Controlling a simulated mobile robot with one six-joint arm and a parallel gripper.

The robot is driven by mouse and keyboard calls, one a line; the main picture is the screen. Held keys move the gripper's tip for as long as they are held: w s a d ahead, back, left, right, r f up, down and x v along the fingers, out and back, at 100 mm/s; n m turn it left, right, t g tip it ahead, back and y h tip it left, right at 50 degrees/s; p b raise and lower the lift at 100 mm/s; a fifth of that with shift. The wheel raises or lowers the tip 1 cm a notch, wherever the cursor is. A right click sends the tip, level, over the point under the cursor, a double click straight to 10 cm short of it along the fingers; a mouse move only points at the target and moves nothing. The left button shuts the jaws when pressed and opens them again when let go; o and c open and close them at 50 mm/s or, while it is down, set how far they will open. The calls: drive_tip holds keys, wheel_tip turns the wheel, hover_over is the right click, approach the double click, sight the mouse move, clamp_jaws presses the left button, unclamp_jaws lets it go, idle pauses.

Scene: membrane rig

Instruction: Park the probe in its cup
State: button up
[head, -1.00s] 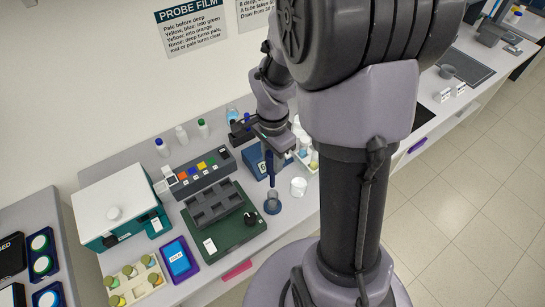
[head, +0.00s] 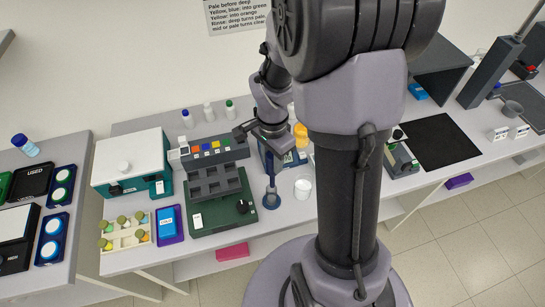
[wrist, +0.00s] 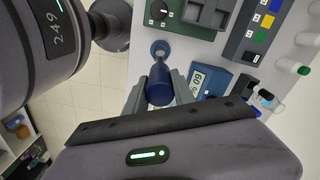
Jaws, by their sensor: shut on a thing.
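The probe (wrist: 159,88), a dark blue cylinder, is held between the two fingers of my gripper (wrist: 158,78) in the wrist view. In the head view my gripper (head: 269,149) is over the front part of the bench, with the probe (head: 270,172) hanging upright below it.
A dark green rig (head: 216,208) with a black knob stands left of the cup. A blue meter (wrist: 209,81) with a display stands behind. The bench's front edge is near.

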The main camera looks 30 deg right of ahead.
sight(272, 179)
drive_tip(key=f+b, duration=0.2)
drive_tip(key=f, duration=0.1)
drive_tip(key=shift+w+a, duration=0.1)
drive_tip(key=shift+a, duration=0.1)
drive_tip(key=shift+d+f+b, duration=0.1)
drive_tip(key=shift+f+b, duration=0.75)
drive_tip(key=shift+b, duration=0.05)
wheel_tip(272, 179, down, 5)
drive_tip(key=b, duration=0.4)
drive_tip(key=shift+r, duration=0.15)
drive_tip(key=shift+f+b, duration=0.3)
drive_tip(key=shift+b, duration=0.25)
drive_tip(key=o, duration=1.2)
drive_tip(key=shift+r, duration=0.1)
wheel_tip(272, 179, up, 17)
drive_tip(key=p, duration=0.5)
drive_tip(key=shift+r, duration=0.15)
